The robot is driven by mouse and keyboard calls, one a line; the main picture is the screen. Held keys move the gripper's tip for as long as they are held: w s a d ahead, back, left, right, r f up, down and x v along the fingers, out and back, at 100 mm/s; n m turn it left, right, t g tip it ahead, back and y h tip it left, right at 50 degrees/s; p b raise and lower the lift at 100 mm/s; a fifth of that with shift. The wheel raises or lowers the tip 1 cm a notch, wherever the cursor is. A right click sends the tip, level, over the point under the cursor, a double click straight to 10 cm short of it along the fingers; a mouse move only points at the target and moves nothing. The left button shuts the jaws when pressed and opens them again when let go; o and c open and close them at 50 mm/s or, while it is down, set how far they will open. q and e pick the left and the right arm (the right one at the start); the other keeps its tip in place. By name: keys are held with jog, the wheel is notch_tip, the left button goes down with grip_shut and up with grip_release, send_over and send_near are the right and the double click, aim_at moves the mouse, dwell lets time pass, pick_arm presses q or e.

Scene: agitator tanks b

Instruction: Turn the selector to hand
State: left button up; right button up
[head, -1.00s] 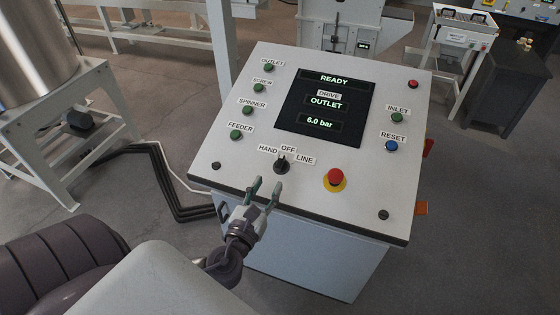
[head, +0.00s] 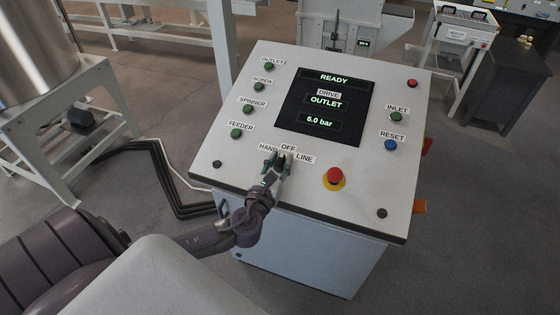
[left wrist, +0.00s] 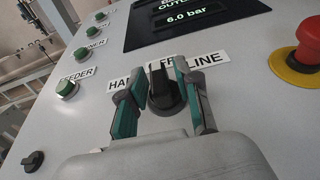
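The black selector knob (left wrist: 164,88) sits on the sloped panel, below the labels HAND, OFF and LINE. In the left wrist view it points up toward the OFF label, which the gripper partly hides. My left gripper (left wrist: 160,100) is open, with one finger on each side of the knob. A small gap seems to show on both sides. In the head view my left gripper (head: 279,160) covers most of the knob. My right gripper is not in view.
A red emergency button (head: 335,176) on a yellow ring is right of the selector. Green buttons, such as FEEDER (head: 236,133), line the panel's left side. A dark screen (head: 324,101) reads READY, DRIVE OUTLET, 6.0 bar. The panel around the selector is flat.

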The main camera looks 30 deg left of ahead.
pick_arm(q)
jog(key=shift+s+f, duration=0.1)
grip_shut()
